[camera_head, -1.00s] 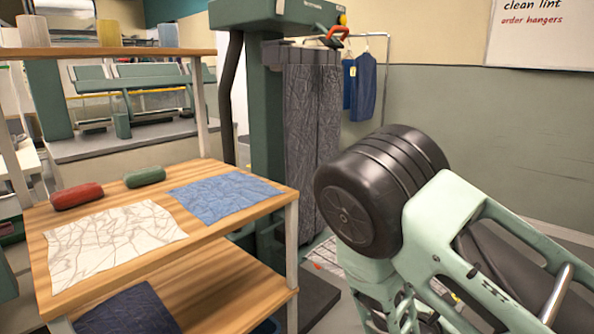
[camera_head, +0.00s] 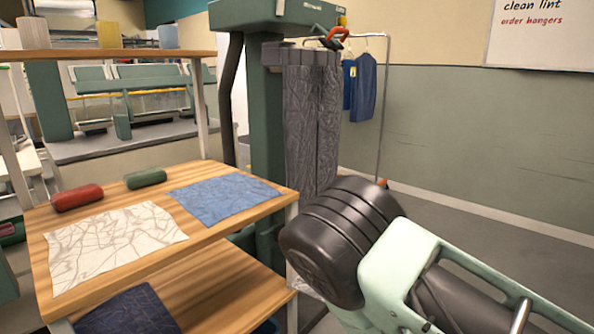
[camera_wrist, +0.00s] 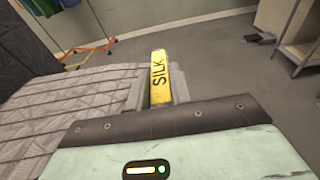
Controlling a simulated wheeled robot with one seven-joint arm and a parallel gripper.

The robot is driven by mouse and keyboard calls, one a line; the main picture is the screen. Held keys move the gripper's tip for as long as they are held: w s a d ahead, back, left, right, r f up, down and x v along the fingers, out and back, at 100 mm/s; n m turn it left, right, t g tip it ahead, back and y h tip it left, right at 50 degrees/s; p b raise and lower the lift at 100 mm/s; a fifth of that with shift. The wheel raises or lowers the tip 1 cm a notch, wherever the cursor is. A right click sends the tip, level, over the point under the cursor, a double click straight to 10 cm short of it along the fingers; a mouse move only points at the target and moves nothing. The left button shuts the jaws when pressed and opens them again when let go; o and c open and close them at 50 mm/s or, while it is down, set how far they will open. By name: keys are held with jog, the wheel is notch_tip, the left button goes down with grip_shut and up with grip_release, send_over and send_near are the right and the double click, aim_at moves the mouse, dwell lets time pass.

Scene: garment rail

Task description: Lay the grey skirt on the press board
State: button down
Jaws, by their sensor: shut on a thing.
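Dark grey creased cloth, apparently the grey skirt (camera_head: 312,110), hangs in long folds beside the green press column in the head view. My arm hides its lower end. In the wrist view, dark creased cloth (camera_wrist: 18,60) shows at the upper left. Below it is a paler grey quilted surface (camera_wrist: 85,92), apparently the press board pad. My gripper (camera_wrist: 158,88) is close beside the pad's right end, its fingers shut on a yellow tag (camera_wrist: 158,65) reading SILK. I cannot tell whether cloth hangs from the tag. My gripper is hidden in the head view.
A wooden shelf unit (camera_head: 225,237) with flat white and blue cloths stands at the left, close to my arm. The green press column (camera_head: 267,130) is behind it. A rail with blue garments (camera_head: 364,85) stands at the back.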

jog(key=r+n+t+y+p, duration=0.1)
jog(key=y+p, duration=0.1)
jog(key=s+r+n+t+y+p, duration=0.1)
jog(key=r+n+y+p, duration=0.1)
jog(key=p, duration=0.1)
jog(key=s+r+n+t+y+p, duration=0.1)
jog(key=r+n+y+p, duration=0.1)
jog(key=p, duration=0.1)
jog(key=shift+a, duration=0.1)
jog(key=r+n+y+p, duration=0.1)
jog(key=y+p, duration=0.1)
jog(key=s+r+n+y+p, duration=0.1)
jog(key=y+p, duration=0.1)
jog(key=p, duration=0.1)
jog(key=shift+s+r+n+t, duration=0.15)
jog(key=shift+r+n+t, duration=0.15)
jog(key=shift+r+n, duration=0.1)
jog(key=shift+f, duration=0.2)
